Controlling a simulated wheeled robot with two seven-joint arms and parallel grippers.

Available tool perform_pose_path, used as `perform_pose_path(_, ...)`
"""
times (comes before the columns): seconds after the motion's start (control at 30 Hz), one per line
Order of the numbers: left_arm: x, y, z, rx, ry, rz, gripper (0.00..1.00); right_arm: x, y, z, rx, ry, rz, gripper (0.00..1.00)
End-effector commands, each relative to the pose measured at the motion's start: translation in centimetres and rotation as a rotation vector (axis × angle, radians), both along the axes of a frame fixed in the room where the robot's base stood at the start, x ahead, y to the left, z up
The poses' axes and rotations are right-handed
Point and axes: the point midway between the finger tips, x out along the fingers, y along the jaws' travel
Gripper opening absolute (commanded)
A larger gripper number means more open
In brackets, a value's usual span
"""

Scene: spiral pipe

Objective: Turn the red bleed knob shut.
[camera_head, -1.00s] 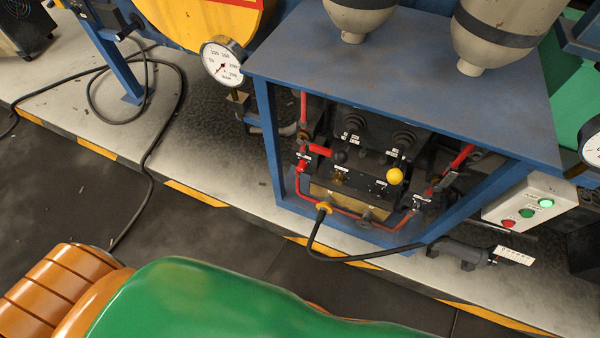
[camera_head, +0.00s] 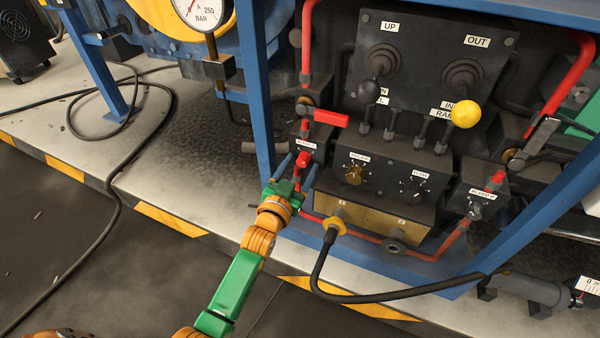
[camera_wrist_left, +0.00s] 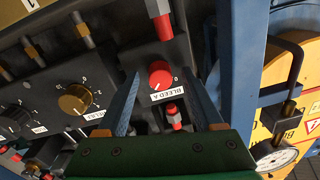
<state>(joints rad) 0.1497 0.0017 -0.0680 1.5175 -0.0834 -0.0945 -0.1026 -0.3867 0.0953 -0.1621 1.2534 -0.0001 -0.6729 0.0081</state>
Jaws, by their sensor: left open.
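The red bleed knob (camera_head: 304,159) is on the dark block at the left of the blue-framed panel. In the left wrist view, the round red knob (camera_wrist_left: 160,75) has a white pointer line, a "BLEED A" label and a 0 mark beside it. My left gripper (camera_head: 297,172) is open just in front of this block. In the wrist view its two blue fingers (camera_wrist_left: 163,80) flank the knob, with gaps on both sides. I cannot tell whether the fingertips reach the knob in depth. My right gripper is out of view.
A red lever (camera_head: 331,118) sticks out above the knob. A blue frame post (camera_head: 256,100) stands close to its left. A brass knob (camera_head: 354,173), black and yellow ball levers and a black hose (camera_head: 400,293) are to the right.

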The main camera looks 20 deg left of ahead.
Motion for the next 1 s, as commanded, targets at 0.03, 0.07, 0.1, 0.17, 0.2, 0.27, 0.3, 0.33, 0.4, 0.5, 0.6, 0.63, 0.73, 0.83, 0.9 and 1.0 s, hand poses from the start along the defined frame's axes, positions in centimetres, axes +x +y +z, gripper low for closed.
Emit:
perform_pose_path(0.03,0.25,-0.03,-0.08,0.000,0.000,0.000,0.68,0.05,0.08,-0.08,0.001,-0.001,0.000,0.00)
perform_pose_path(0.07,0.33,-0.04,-0.03,0.000,0.000,0.000,0.68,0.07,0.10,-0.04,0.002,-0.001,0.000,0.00)
perform_pose_path(0.1,0.36,-0.04,0.01,-0.001,0.000,0.000,0.68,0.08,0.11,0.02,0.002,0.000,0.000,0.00)
perform_pose_path(0.17,0.34,-0.05,0.03,-0.001,0.001,-0.001,0.68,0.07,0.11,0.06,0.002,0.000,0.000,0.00)
perform_pose_path(0.2,0.33,-0.04,0.03,-0.001,0.001,-0.001,0.68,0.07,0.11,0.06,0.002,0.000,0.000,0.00)
perform_pose_path(0.27,0.32,-0.04,0.01,-0.001,0.001,-0.001,0.63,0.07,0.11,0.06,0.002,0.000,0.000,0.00)
perform_pose_path(0.3,0.31,-0.04,0.01,-0.001,0.001,-0.001,0.52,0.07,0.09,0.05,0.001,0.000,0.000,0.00)
perform_pose_path(0.33,0.31,-0.05,-0.01,-0.001,0.001,-0.001,0.44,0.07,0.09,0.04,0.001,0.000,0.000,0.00)
perform_pose_path(0.4,0.30,-0.04,-0.01,-0.001,0.001,-0.001,0.25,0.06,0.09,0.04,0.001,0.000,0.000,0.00)
perform_pose_path(0.5,0.29,-0.04,-0.03,-0.001,0.002,-0.001,0.00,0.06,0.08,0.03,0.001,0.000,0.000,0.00)
perform_pose_path(0.6,0.29,-0.04,-0.04,-0.001,0.002,-0.001,0.00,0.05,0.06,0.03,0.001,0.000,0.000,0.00)
perform_pose_path(0.63,0.29,-0.04,-0.04,-0.001,0.002,-0.001,0.00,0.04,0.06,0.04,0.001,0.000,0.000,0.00)
perform_pose_path(0.73,0.28,-0.04,0.00,-0.011,0.004,0.000,0.00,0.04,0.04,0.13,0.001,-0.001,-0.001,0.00)
perform_pose_path(0.83,0.28,-0.04,0.06,-0.037,0.006,0.000,0.00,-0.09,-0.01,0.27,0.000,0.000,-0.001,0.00)
perform_pose_path(0.9,0.28,-0.05,0.11,-0.065,0.010,0.000,0.00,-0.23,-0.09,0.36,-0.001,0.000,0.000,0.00)
perform_pose_path(1.0,0.28,-0.06,0.18,-0.124,0.017,0.000,0.00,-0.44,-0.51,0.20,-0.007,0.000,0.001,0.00)
